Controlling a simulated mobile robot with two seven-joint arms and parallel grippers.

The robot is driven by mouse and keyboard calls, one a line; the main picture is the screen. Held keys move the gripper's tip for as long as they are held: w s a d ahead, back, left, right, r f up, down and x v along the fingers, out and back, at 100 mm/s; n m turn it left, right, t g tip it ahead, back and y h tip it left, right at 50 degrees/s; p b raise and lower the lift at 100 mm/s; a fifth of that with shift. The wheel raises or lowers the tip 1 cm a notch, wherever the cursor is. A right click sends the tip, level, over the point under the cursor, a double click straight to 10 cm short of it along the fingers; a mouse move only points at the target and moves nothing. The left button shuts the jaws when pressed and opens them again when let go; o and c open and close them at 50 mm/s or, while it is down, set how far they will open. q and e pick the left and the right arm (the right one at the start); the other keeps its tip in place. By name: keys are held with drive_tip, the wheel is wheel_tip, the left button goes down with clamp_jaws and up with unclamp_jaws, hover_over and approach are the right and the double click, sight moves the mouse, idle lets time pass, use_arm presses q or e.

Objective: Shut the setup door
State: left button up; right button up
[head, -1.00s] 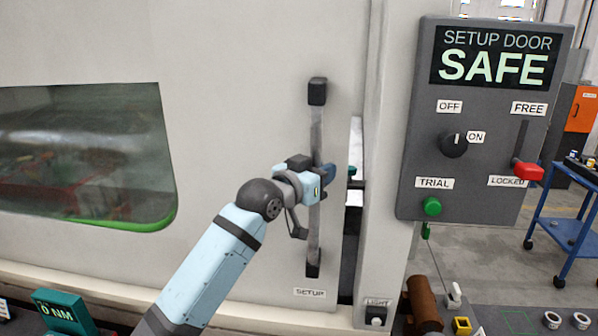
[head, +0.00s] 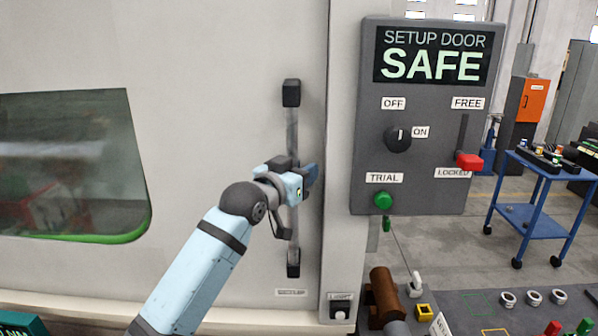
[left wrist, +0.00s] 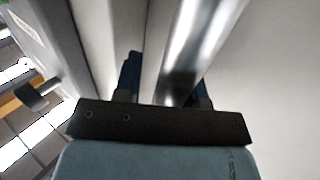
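The setup door (head: 220,90) is a large pale sliding panel with a window at the left. Its right edge meets the post (head: 345,130), and no open gap shows between them. A vertical metal handle (head: 292,235) with black end mounts stands on the door; it also shows in the left wrist view (left wrist: 198,40) as a shiny bar. My left gripper (head: 306,176) is at the handle's middle. In the left wrist view its dark fingers stand apart on either side of the bar, with a slit of space beside the left finger.
A grey control panel (head: 365,150) reads "SETUP DOOR SAFE" and carries a black knob (head: 398,139), a green button (head: 383,200) and a red lever (head: 468,161) beside "LOCKED". A brown cylinder (head: 383,290) lies below. A blue cart (head: 540,220) stands at the right.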

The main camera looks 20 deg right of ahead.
use_arm(q)
drive_tip(key=shift+a, duration=0.15)
drive_tip(key=b+v, duration=0.3)
drive_tip(key=v, duration=1)
drive_tip(key=shift+s+a, duration=0.3)
drive_tip(key=shift+f, duration=0.1)
